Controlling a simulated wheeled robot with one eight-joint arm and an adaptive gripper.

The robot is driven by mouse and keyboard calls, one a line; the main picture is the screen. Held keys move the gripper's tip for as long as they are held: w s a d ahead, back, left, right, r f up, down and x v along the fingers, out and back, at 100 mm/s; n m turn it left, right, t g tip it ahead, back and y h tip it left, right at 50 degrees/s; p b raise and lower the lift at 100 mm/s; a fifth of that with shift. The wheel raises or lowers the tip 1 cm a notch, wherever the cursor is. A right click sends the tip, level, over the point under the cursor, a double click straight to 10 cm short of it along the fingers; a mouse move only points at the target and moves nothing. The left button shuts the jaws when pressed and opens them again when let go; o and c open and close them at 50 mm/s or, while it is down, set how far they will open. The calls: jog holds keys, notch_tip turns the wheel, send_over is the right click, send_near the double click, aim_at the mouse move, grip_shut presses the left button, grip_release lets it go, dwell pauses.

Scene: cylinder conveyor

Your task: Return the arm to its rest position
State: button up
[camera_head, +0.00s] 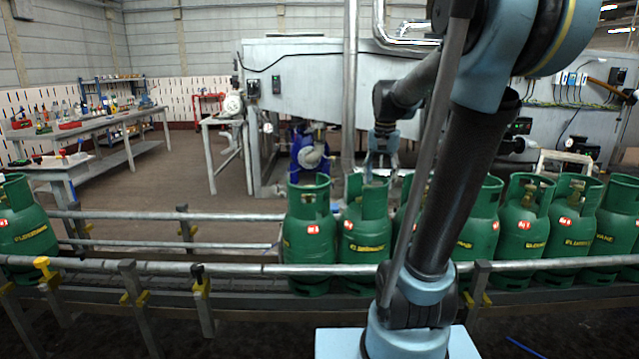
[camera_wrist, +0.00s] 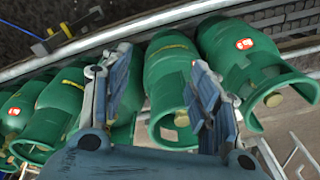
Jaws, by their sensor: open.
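My arm reaches out over the conveyor in the head view, and my gripper (camera_head: 380,176) hangs just above and behind the collar of a green gas cylinder (camera_head: 363,240). In the wrist view my gripper (camera_wrist: 162,65) has its two blue-grey fingers spread wide apart. A green cylinder (camera_wrist: 170,65) shows in the gap between them, with its brass valve in view. Nothing is held. I cannot tell from these views whether a finger touches a collar.
Several green cylinders stand along the conveyor (camera_head: 230,268), including one at far left (camera_head: 22,225) and one at right (camera_head: 523,225). The belt between is empty. Metal rails line both sides. A large grey machine (camera_head: 310,70) stands behind; a workbench (camera_head: 110,125) is at back left.

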jog(key=s+f+n, duration=0.3)
jog(key=s+f, duration=0.5)
jog(key=s, duration=0.3)
jog(key=s+f+n+t, duration=0.1)
jog(key=s+f+n, duration=0.2)
jog(key=s+f, duration=0.5)
jog(key=s, duration=0.3)
jog(key=shift+w+f, duration=0.2)
jog(key=shift+w, duration=0.3)
